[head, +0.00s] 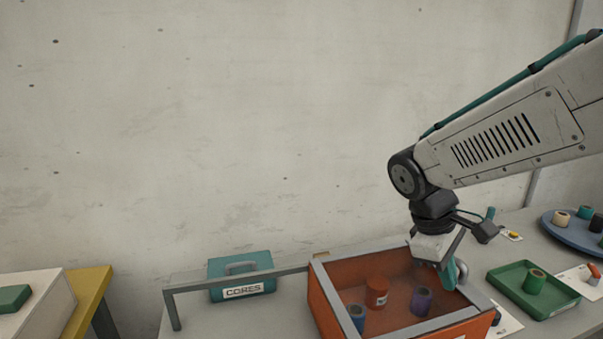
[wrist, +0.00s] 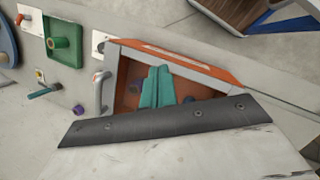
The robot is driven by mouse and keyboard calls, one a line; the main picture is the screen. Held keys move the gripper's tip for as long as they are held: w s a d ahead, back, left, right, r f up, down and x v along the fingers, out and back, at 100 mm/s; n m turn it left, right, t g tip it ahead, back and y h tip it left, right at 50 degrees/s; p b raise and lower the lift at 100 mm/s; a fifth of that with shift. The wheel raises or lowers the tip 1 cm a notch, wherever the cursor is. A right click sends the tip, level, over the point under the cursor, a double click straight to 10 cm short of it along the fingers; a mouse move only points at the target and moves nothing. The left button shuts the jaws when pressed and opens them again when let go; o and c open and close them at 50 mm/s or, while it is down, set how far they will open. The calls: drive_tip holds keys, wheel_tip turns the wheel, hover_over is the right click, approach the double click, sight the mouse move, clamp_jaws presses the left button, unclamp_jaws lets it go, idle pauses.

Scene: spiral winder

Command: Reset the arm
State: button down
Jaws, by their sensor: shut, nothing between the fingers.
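My gripper (head: 451,274) has teal fingers and points down over the right side of the orange crate (head: 322,298). The fingers are shut with nothing between them. In the wrist view my gripper (wrist: 158,84) shows its teal fingers together in front of the crate (wrist: 190,69). An orange spool (head: 377,292), a blue spool (head: 357,318) and a purple spool (head: 421,300) stand inside the crate. How deep the fingertips reach into the crate is hard to tell.
A teal CORES box (head: 241,276) stands behind a grey rail (head: 235,280). A green tray (head: 512,290) with a green spool (head: 535,281) lies right of the crate. A blue round tray (head: 575,232) with several spools is farther right. A yellow-edged table (head: 92,292) is at left.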

drive_tip(key=s+r+m+t+y, duration=0.1)
drive_tip(key=s+m, duration=0.3)
drive_tip(key=s, duration=0.4)
drive_tip(key=s+r+m+t+y, duration=0.1)
drive_tip(key=s+r+m+y, duration=0.1)
drive_tip(key=s, duration=0.7)
drive_tip(key=shift+s+d+r+m+y, duration=0.2)
drive_tip(key=shift+d+r+m+y, duration=0.25)
drive_tip(key=shift+m, duration=0.85)
